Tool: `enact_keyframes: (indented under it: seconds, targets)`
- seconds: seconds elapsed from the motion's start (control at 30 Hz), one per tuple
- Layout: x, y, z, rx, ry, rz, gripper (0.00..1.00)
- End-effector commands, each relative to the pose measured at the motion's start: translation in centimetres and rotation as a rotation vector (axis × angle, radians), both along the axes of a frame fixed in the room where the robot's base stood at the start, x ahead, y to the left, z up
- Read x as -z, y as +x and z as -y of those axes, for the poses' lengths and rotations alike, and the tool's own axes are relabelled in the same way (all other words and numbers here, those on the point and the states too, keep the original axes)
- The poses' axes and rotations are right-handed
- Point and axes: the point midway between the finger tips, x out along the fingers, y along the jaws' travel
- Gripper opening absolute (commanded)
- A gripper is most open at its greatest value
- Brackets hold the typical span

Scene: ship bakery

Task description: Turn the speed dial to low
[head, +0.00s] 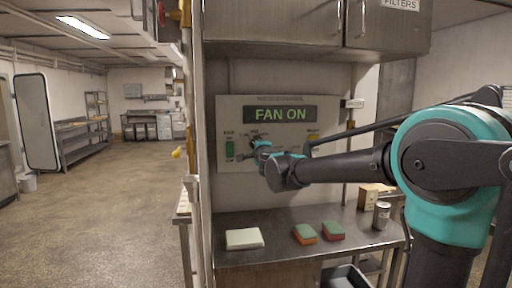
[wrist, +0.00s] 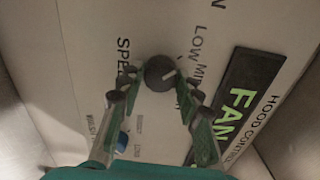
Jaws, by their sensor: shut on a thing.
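The speed dial (wrist: 158,76) is a dark round knob on the pale hood control panel, with "SPEED" and "LOW" printed near it. In the wrist view its white pointer mark points right and slightly up; I cannot tell exactly which setting it meets. My gripper (wrist: 160,84) has its two fingers on either side of the dial and is shut on it. In the head view my gripper (head: 257,146) is at the panel (head: 225,110) and hides the dial. The panel's display (head: 280,114) reads "FAN ON" in green.
A green switch (head: 229,148) is on the panel's left. A blue button (wrist: 123,138) shows near my fingers. Below, the metal counter (head: 275,255) holds a white cloth (head: 244,239), two sponges (head: 318,232) and a can (head: 381,214). Cabinets (head: 270,20) hang above.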

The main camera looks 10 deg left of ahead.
Motion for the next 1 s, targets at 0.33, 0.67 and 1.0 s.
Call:
enact_keyframes:
  seconds: [0.33, 0.67, 1.0]
  targets:
    - [0.04, -0.03, 0.04, 0.0, -0.078, 0.022, 0.06]
    - [0.04, -0.03, 0.03, 0.0, -0.083, 0.024, 0.06]
    - [0.01, -0.02, 0.01, 0.0, -0.082, 0.023, 0.56]
